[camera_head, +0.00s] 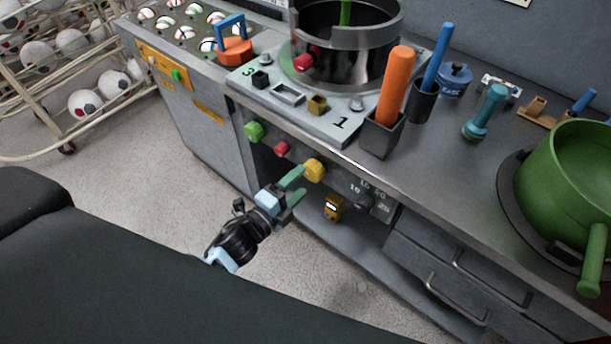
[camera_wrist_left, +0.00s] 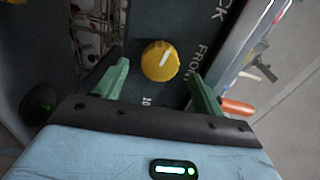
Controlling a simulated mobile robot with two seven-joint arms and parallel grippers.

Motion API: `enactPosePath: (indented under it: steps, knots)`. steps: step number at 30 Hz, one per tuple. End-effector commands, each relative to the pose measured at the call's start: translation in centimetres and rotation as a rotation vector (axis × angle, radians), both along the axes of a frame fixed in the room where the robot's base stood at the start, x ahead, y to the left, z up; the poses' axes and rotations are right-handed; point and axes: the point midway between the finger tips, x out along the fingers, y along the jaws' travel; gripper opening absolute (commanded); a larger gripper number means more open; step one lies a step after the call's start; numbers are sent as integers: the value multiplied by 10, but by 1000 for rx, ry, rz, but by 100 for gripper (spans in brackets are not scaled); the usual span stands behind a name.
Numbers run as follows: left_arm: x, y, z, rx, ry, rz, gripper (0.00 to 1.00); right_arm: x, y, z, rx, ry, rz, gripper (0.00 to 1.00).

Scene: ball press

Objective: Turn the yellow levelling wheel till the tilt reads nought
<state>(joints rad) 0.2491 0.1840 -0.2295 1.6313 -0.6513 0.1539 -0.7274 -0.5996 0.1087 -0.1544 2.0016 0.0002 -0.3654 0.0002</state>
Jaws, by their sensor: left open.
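The yellow wheel (camera_head: 315,170) is a round knob on the front panel of the bench. In the left wrist view the yellow wheel (camera_wrist_left: 160,61) shows a white line pointing up and slightly right. My left gripper (camera_head: 299,181) is open just in front of the panel, close to the wheel. In the left wrist view its green fingers (camera_wrist_left: 160,78) lie to either side of the wheel, which appears ahead between the tips; I cannot tell whether they touch it. A small yellow device with a light display (camera_head: 332,207) sits below the wheel; its reading is too small to tell. My right gripper is not in view.
A green knob (camera_head: 253,131) and a red knob (camera_head: 281,148) are left of the wheel. Above, a grey holder (camera_head: 381,136) bears an orange handle. A green pot (camera_head: 568,190) stands right. Floor before the panel is clear.

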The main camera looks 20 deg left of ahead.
Motion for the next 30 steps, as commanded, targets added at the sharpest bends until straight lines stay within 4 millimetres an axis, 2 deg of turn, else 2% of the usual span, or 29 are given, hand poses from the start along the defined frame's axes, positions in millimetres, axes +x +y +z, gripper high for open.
enactPosePath:
  steps: [3,9,26,30]
  knots:
    - [-17,6,-2,1,3,0,70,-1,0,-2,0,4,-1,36]
    - [-32,11,0,0,0,0,70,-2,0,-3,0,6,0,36]
    - [-33,12,0,0,0,0,70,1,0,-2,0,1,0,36]
    - [-42,14,-4,-44,39,17,70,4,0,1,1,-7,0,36]
